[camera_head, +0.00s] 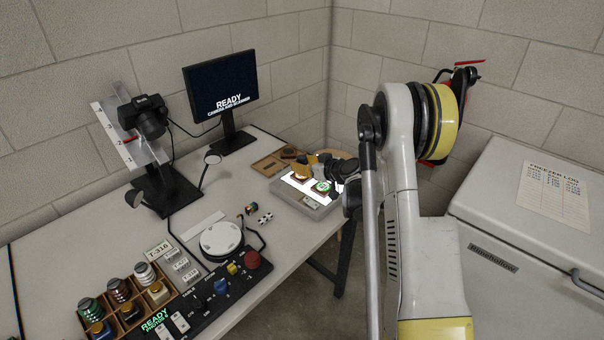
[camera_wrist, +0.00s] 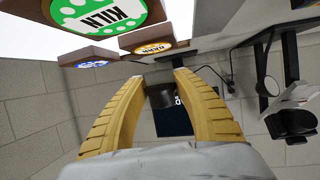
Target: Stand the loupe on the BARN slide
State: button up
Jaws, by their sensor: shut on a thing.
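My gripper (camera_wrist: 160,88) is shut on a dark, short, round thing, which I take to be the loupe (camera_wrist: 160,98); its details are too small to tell. The BARN slide (camera_wrist: 153,47), with a yellow-orange label, is just beyond the fingertips in the wrist view. The green KILN slide (camera_wrist: 98,14) is nearer; it shows on the panel in the head view (camera_head: 322,187). A blue-labelled slide (camera_wrist: 89,60) lies beside them.
A wooden tray (camera_head: 262,168) stands behind the lit panel. The monitor (camera_head: 220,85) and camera stand (camera_head: 165,195) are at the back left. A round white disc (camera_head: 221,238) and button panel (camera_head: 215,300) are nearer. A freezer (camera_head: 520,240) is to the right of my arm.

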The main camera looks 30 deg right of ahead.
notch_tip(320, 180, down, 3)
jog(key=shift+b, duration=0.6)
jog(key=shift+r, duration=0.15)
jog(key=o, duration=1.1)
